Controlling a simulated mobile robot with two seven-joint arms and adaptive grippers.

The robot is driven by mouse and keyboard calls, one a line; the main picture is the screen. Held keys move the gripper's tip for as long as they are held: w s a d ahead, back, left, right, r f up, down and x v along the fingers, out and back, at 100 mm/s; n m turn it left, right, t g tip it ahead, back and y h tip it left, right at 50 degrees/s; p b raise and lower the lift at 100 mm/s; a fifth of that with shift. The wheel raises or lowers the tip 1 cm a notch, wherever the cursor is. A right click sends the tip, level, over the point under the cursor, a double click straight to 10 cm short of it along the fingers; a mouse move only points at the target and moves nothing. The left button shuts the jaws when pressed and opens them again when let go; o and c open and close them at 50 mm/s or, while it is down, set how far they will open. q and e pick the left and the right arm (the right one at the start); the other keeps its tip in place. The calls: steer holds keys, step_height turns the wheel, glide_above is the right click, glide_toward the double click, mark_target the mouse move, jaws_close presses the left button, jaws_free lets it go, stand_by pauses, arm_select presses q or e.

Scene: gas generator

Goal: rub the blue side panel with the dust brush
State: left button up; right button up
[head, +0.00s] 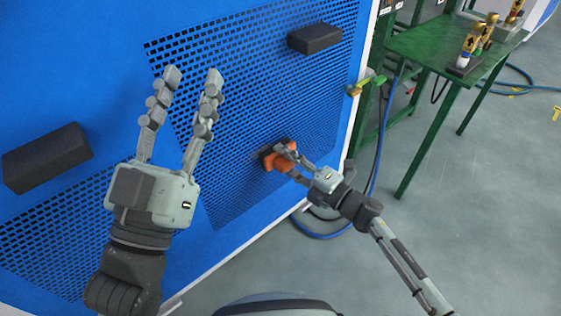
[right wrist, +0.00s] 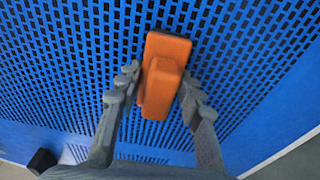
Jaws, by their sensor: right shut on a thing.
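The blue side panel (head: 235,40) with perforated grilles fills the left and middle of the head view. The orange dust brush (head: 281,158) is at the lower part of the right-hand grille, and my right gripper (head: 286,162) is shut on it. In the right wrist view the brush (right wrist: 163,80) lies between the fingers of my right gripper (right wrist: 160,90), in front of the perforated panel (right wrist: 60,50). Its dark bristle side faces the panel and appears to be against it; exact contact is hidden. My left gripper (head: 190,82) is open and empty, raised in front of the panel.
Black handles (head: 315,38) stick out from the panel, another at the left (head: 46,157). A green table (head: 450,45) with brass-topped fittings (head: 472,45) stands at the right. A blue hose (head: 375,150) hangs by the panel's edge to the floor. Grey floor (head: 480,200) is open at right.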

mark_target(293, 146)
steer(key=shift+w+d+r+p, duration=0.25)
steer(key=shift+w+d+r, duration=0.2)
steer(key=shift+w+d, duration=0.15)
steer(key=shift+w+d+r+p, duration=0.2)
steer(key=shift+w+d+r, duration=0.25)
steer(key=shift+d, duration=0.2)
steer(key=shift+s+a+p, duration=0.2)
steer(key=shift+s+a, duration=0.25)
steer(key=shift+a, duration=0.15)
steer(key=shift+s+a+p, duration=0.2)
steer(key=shift+s+a, duration=0.2)
steer(key=shift+a, duration=0.2)
steer(key=shift+s+a+f+p, duration=0.1)
steer(key=shift+s+a+p, duration=0.15)
steer(key=shift+s+a, duration=0.7)
steer(key=shift+s+a+f+p, duration=0.1)
steer(key=shift+s+a+p, duration=0.15)
steer(key=shift+s+a, duration=0.95)
steer(key=shift+a, duration=0.3)
steer(key=shift+s+a, duration=0.25)
steer(key=shift+a, duration=0.35)
steer(key=shift+s+a, duration=0.3)
steer(key=shift+a, duration=0.3)
steer(key=p+v, duration=0.1)
steer(key=v, duration=0.5)
steer(key=shift+s+a, duration=0.25)
